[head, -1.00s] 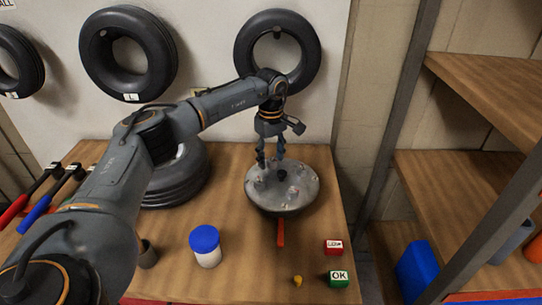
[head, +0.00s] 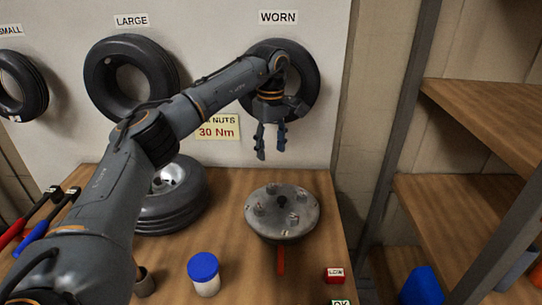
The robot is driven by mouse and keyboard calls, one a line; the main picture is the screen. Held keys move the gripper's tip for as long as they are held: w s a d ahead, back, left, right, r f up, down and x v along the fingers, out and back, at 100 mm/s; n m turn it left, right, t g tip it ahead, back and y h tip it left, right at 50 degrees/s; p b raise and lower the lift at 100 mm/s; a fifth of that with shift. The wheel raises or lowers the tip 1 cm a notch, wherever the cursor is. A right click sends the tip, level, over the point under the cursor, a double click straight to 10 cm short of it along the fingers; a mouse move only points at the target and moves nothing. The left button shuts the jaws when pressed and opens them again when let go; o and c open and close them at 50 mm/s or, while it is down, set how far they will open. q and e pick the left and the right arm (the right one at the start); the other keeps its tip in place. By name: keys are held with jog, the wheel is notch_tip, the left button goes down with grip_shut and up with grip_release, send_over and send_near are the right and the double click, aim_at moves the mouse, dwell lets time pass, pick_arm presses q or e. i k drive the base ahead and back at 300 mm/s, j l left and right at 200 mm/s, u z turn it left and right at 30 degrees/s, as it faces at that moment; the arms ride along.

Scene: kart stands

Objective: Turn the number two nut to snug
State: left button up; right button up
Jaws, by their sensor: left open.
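A round grey hub plate (head: 283,222) sits on the wooden bench, with a dark post in its middle and several nuts (head: 260,211) around it. I cannot read which nut is number two. My left gripper (head: 270,151) is above and behind the plate, pointing down, open and empty, clear of the nuts. My right gripper is not in view. A red handle (head: 281,261) sticks out from under the front of the plate.
A sign reading 30 Nm (head: 217,128) hangs on the wall. Shelves (head: 480,115) stand at right.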

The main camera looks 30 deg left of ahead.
aim_at(260, 209)
jog(key=k, duration=1.5)
